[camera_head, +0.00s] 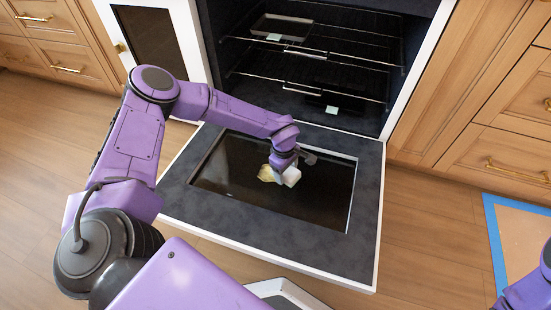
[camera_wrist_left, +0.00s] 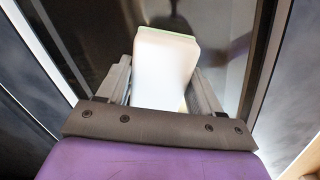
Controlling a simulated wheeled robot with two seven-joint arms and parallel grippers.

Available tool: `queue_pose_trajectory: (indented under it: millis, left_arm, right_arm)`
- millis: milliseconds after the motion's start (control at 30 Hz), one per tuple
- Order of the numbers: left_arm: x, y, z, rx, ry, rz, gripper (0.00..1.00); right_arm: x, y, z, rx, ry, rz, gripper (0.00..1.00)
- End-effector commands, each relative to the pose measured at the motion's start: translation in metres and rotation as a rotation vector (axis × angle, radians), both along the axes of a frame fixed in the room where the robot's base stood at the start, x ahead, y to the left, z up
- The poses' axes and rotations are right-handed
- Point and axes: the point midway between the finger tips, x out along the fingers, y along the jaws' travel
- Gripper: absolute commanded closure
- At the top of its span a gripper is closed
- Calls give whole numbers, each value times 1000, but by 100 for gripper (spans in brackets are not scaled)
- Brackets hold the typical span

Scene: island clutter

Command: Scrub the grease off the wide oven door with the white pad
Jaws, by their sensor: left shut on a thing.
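The wide oven door (camera_head: 345,252) is folded down flat, with a grey inner face, white edge and dark glass panel (camera_head: 235,202). A yellowish grease patch (camera_head: 266,173) shows on the glass beside the pad. My left gripper (camera_head: 285,166) is over the middle of the glass, shut on the white pad (camera_head: 291,178). In the left wrist view the pad (camera_wrist_left: 165,75) stands between the two fingers, with dark glass behind it. Whether the pad touches the glass is hard to tell. My right gripper is out of view; only a bit of that arm shows at the lower right.
The open oven holds wire racks (camera_head: 310,60) and a tray (camera_head: 282,27). A narrower door (camera_head: 150,38) with a dark window stands left of it. Wooden drawers (camera_head: 510,95) flank the right side. A blue-edged mat (camera_head: 520,235) lies on the floor at the right.

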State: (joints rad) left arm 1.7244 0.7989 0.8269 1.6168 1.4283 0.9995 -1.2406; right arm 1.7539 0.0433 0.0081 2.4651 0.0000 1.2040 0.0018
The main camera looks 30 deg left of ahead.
Motion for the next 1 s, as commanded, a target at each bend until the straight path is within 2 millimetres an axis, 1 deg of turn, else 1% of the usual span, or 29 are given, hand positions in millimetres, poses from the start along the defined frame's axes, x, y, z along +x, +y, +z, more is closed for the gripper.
queue_pose_trajectory:
  millis: [33, 100, 133, 333, 700, 900, 933, 967, 1000]
  left_arm:
    - [2, -6, -3, 0, -1, -3, 63]
    - [4, -14, -2, 0, -1, -2, 63]
    - [4, -7, 2, 0, 0, 3, 63]
    - [4, 19, 2, 1, 0, 3, 63]
    - [6, 71, 0, 0, 0, 4, 63]
    - [7, 94, -1, 1, 0, 3, 63]
    - [8, 98, -1, 0, 0, 3, 63]
    - [8, 97, -2, -1, 0, 0, 63]
    - [10, 90, -2, -1, 0, -4, 63]
  right_arm:
    - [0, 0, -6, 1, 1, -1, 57]
    - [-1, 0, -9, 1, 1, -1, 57]
    - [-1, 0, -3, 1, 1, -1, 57]
    - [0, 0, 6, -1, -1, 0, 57]
    - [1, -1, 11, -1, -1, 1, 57]
    - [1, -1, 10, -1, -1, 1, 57]
    - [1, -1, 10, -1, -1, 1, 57]
    - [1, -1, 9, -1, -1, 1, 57]
    - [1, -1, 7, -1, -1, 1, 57]
